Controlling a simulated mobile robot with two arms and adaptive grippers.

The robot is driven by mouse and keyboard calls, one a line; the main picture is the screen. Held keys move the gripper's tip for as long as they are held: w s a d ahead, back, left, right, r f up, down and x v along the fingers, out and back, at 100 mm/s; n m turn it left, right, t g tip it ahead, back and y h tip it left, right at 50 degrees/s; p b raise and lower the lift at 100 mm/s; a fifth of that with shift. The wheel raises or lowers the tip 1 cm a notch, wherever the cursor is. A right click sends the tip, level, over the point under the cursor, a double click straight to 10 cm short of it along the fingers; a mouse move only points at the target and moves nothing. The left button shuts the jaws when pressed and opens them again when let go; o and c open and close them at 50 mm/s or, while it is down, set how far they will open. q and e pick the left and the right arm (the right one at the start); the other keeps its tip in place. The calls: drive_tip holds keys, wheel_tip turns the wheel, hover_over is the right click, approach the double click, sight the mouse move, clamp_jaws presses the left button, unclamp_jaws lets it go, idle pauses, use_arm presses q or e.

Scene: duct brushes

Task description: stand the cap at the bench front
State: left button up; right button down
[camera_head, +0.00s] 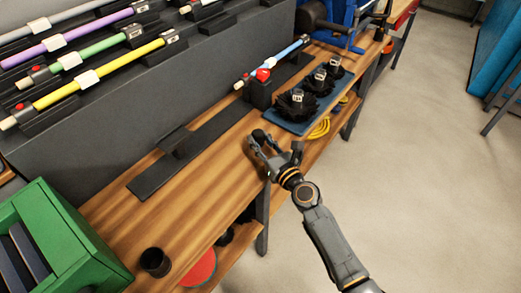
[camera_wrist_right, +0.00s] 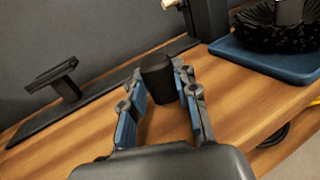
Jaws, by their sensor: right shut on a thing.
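The cap is a small dark cylinder with a rounded top (camera_wrist_right: 157,72), and it also shows in the head view (camera_head: 258,134). My right gripper (camera_head: 268,145) has its fingers shut on the cap, one on each side. It is over the front part of the wooden bench (camera_head: 222,125). In the wrist view the cap is upright between the blue-padded fingertips (camera_wrist_right: 160,90). I cannot tell whether its base touches the wood. My left gripper is out of view.
Behind the cap is a black rail with brackets (camera_head: 205,135). To the right lies a blue tray (camera_head: 312,117) with several black brushes. A dark cup (camera_head: 155,262) and green box (camera_head: 75,240) are at the left. Bare wood lies between cup and cap.

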drive_tip(key=shift+f, duration=0.8)
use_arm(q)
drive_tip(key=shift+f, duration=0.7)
use_arm(e)
drive_tip(key=shift+r, duration=0.15)
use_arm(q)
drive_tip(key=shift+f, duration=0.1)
use_arm(e)
drive_tip(key=c, duration=1)
unclamp_jaws()
